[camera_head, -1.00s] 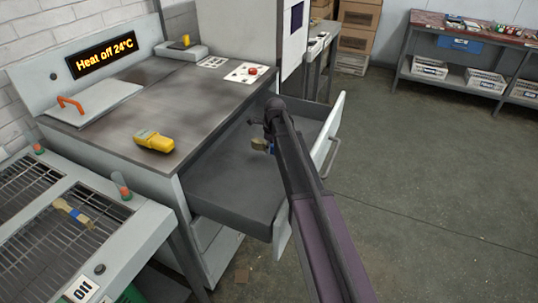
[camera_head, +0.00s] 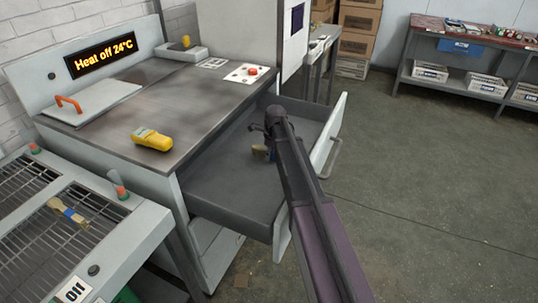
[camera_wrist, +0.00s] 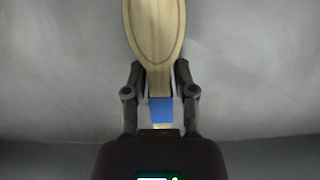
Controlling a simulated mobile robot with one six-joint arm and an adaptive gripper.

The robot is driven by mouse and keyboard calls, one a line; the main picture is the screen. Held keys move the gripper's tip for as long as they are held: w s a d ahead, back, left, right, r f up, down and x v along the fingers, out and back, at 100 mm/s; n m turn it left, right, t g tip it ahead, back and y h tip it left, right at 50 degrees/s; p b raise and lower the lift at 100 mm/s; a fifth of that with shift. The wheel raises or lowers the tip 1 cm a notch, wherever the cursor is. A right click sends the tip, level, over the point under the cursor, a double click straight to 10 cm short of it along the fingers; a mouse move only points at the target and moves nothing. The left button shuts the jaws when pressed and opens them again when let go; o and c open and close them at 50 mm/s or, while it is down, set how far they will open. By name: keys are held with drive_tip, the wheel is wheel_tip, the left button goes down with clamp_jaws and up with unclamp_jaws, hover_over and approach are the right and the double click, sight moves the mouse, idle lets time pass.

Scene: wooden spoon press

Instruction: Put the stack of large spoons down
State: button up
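My gripper (camera_wrist: 160,82) is shut on the handle of the stack of large wooden spoons (camera_wrist: 157,30). A blue band (camera_wrist: 160,110) wraps the handle between the fingers. The spoon bowl points away from the gripper in the wrist view. My arm hides much of the gripper there. I cannot tell whether the spoons touch the drawer floor.
The drawer's front panel (camera_head: 328,145) stands close to the right of my arm. The worktop above holds a yellow handheld device (camera_head: 152,139) and a plate with an orange handle (camera_head: 90,103). A rack at left holds a blue-banded brush-like item (camera_head: 68,211). The drawer floor looks otherwise clear.

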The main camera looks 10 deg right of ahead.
sight(273, 151)
drive_tip(key=shift+o, duration=0.4)
drive_tip(key=shift+r, duration=0.25)
wheel_tip(273, 151, up, 12)
drive_tip(key=d+p, duration=0.1)
drive_tip(key=p, duration=1.1)
drive_tip(key=shift+s, duration=0.45)
drive_tip(key=shift+f, duration=0.1)
